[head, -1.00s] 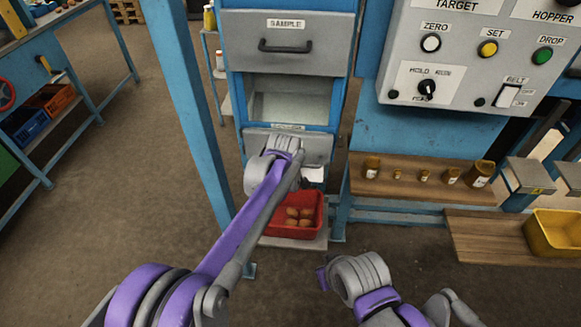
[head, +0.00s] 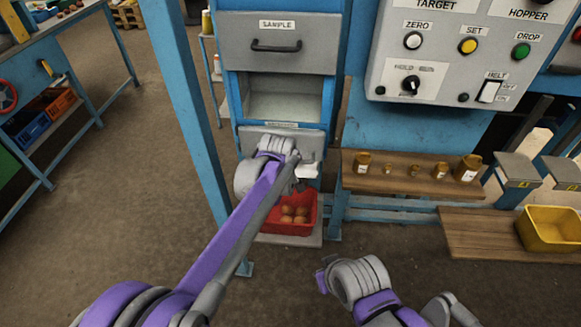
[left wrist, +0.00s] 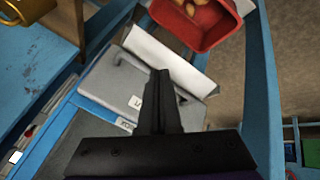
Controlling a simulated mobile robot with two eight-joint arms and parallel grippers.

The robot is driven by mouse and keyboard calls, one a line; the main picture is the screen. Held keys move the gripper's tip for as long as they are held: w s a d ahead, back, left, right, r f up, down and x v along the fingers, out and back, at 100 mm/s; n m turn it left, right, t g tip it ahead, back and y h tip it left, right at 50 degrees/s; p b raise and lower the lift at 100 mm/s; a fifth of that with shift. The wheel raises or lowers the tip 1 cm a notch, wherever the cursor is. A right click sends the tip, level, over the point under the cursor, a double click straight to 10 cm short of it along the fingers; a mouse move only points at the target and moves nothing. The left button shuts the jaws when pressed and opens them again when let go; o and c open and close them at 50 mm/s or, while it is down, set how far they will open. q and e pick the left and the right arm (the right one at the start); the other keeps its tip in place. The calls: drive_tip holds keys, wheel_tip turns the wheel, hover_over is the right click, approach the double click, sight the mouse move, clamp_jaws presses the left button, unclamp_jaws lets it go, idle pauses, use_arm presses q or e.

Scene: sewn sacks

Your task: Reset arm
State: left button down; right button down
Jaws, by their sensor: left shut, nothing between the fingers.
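My left arm (head: 232,232) reaches forward to the front of the blue machine. Its wrist is in front of the grey panel (head: 310,138) below the open bay. In the left wrist view my left gripper (left wrist: 161,78) has its dark fingers together with nothing between them. They show over the grey labelled panel (left wrist: 125,88) and a white plate (left wrist: 170,58). I cannot tell whether they touch either. My right arm (head: 372,290) is bent low at the bottom centre, over the floor; its fingers are not clear.
A red bin (head: 272,222) with several brown lumps sits below my left wrist. A blue post (head: 185,100) stands left of the arm. A wooden shelf (head: 400,184) with several amber jars and a yellow bin (head: 550,230) are on the right. Open floor lies at front right.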

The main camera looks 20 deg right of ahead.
use_arm(q)
drive_tip(key=s+r, duration=0.3)
drive_tip(key=r, duration=0.3)
drive_tip(key=s+a+r+m+y+p, duration=0.1)
drive_tip(key=s+a, duration=0.4)
drive_tip(key=a, duration=0.7)
drive_tip(key=s+a+r+y+p, duration=0.1)
drive_tip(key=s+a, duration=0.3)
drive_tip(key=a, duration=0.8)
drive_tip(key=s+a+f+m, duration=0.1)
drive_tip(key=s+a+f, duration=0.2)
drive_tip(key=s+a, duration=0.4)
drive_tip(key=s+a+f+y+p, duration=0.1)
drive_tip(key=s+a+f, duration=0.2)
drive_tip(key=s+a, duration=0.4)
drive_tip(key=s, duration=0.3)
drive_tip(key=shift+f+m+y+p, duration=0.3)
drive_tip(key=shift+m, duration=0.1)
use_arm(e)
drive_tip(key=r, duration=0.1)
drive_tip(key=w+r, duration=0.2)
drive_tip(key=r, duration=0.1)
drive_tip(key=shift+r, duration=0.1)
use_arm(q)
drive_tip(key=shift+a, duration=0.1)
